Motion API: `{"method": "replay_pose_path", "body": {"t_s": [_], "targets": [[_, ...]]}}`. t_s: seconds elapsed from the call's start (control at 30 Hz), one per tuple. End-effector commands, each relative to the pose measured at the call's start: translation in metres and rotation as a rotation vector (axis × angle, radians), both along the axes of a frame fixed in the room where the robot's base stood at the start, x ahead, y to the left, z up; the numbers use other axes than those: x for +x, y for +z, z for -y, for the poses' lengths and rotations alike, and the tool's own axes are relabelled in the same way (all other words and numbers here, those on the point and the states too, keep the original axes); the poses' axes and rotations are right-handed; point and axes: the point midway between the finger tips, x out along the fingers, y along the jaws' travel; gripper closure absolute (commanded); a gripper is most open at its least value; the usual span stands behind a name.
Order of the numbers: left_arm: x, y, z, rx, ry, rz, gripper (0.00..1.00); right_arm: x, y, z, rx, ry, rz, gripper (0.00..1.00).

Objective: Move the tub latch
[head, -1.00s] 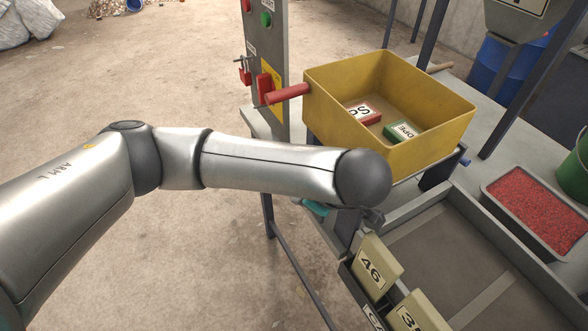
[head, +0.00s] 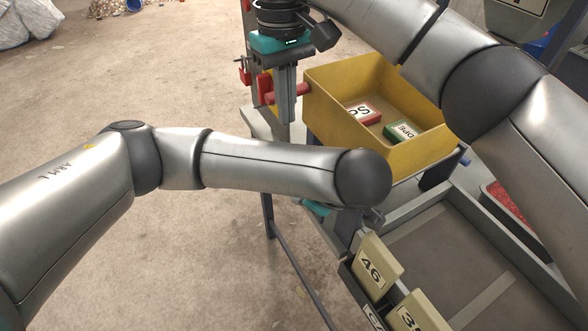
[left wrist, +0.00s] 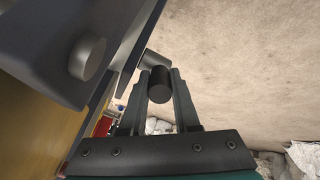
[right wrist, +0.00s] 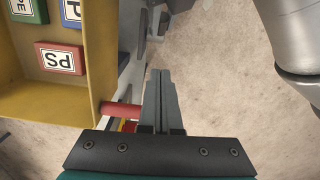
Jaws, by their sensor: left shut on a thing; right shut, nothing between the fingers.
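The yellow tub (head: 345,108) sits on the bench, with a red bar (head: 303,89) sticking out from its left wall towards the post. No part is marked as the latch. My right gripper (head: 287,118) points down in front of the red bar, hiding part of it. In the right wrist view its shut, empty fingers (right wrist: 161,75) lie just right of the red bar (right wrist: 122,111); I cannot tell whether they touch. In the left wrist view my left gripper (left wrist: 158,82) is shut on a dark round knob (left wrist: 159,86). My left arm hides its fingertips in the head view.
The tub holds a red block (head: 365,111) and a green block (head: 402,131). Numbered beige blocks (head: 378,268) stand along the grey trough (head: 445,235). A red switch (head: 245,76) is on the post. Open floor (head: 130,80) lies at left.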

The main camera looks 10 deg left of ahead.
Motion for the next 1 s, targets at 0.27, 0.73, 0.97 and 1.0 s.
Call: {"method": "replay_pose_path", "body": {"t_s": [0.27, 0.73, 0.97, 1.0], "targets": [[0.001, 0.001, 0.0, 0.0, 0.001, 0.003, 1.0, -0.025, -0.02, -0.004, -0.164, 0.08, -0.006, 1.0], [0.001, 0.001, 0.0, 0.0, 0.001, 0.003, 1.0, -0.029, -0.088, 0.011, -0.176, 0.083, -0.009, 1.0], [0.001, 0.001, 0.0, 0.0, 0.001, 0.003, 1.0, -0.03, -0.114, 0.016, -0.174, 0.083, -0.008, 1.0], [0.001, 0.001, 0.0, 0.0, 0.001, 0.003, 1.0, -0.031, -0.116, 0.016, -0.174, 0.083, -0.008, 1.0]]}}
